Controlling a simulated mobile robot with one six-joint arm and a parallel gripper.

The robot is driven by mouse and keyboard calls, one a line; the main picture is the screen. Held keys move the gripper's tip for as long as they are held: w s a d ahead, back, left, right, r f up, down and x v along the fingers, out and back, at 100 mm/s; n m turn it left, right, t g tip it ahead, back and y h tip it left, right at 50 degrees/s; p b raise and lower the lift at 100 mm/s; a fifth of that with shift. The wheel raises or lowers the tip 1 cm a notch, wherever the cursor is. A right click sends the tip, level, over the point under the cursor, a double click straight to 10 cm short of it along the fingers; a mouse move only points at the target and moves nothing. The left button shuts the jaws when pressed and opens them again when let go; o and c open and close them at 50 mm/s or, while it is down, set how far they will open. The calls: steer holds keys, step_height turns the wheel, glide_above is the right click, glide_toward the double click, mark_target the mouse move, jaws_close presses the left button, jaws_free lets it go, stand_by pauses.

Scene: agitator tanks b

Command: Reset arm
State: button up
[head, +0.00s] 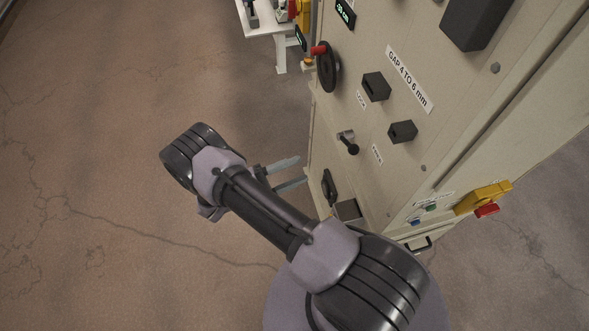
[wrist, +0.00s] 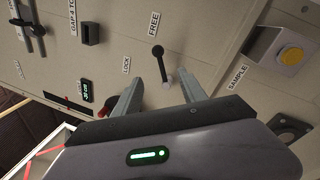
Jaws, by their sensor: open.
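My gripper (head: 288,173) is at the end of my arm, left of the beige panel in the head view. Its two grey fingers are apart and nothing is between them. In the wrist view my gripper (wrist: 162,88) points at the panel, with its fingers on either side of a small lever (wrist: 159,62) with a black knob, set between the LOCK and FREE labels. I cannot tell from these views how far the fingertips are from the panel. The lever also shows in the head view (head: 348,144), apart from the fingers.
The panel carries a black handwheel with a red knob (head: 327,66), black blocks (head: 376,87) and a yellow-and-red switch (head: 483,198). A yellow button (wrist: 291,55) is at right in the wrist view. A white table (head: 262,20) stands behind. The floor at left is clear.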

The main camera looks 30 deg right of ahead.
steer(key=shift+r, duration=0.1)
stand_by(0.3)
steer(key=s+a+r+m+g+y, duration=0.1)
steer(key=s+r+m+g+y, duration=0.15)
steer(key=r+y, duration=0.5)
steer(key=s+r+m+g+y, duration=0.1)
steer(key=s+r+m+y, duration=0.25)
steer(key=r, duration=0.75)
steer(key=s+a+r+m+t+y, duration=0.2)
steer(key=s+a+r+t+y, duration=0.4)
steer(key=a+r+t+y, duration=0.4)
step_height(320, 180, up, 2)
steer(key=shift+s+a+r+m+t+y, duration=0.25)
steer(key=shift+s+a+m+t+y, duration=0.15)
steer(key=shift+t, duration=0.65)
